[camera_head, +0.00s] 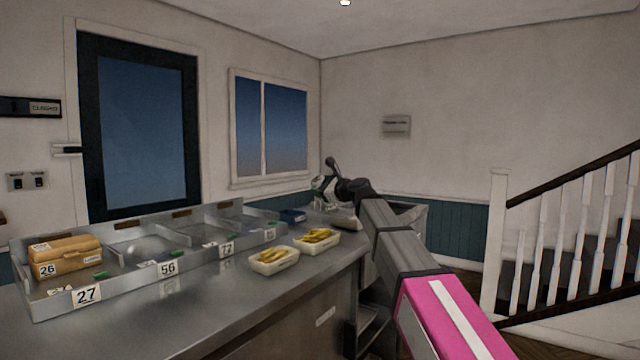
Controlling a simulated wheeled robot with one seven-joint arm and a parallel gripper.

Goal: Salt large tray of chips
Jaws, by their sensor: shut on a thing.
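Two pale trays of yellow chips stand on the metal counter: a nearer chip tray (273,268) and a farther chip tray (317,245), set close together near the counter's right edge. They look similar in size, so I cannot tell surely which is the large one. My gripper (323,187) is at the far end of the counter, beyond and above the trays and apart from them. It is shut on a small pale thing; the arm and distance hide its shape, and I cannot tell whether it is the salt shaker.
A metal rack (52,306) with numbered compartments runs along the back of the counter (215,300). Brown boxes (65,255) fill its left end. A small blue container (293,215) stands near the far end. The counter's front left is clear. A staircase (570,250) is at right.

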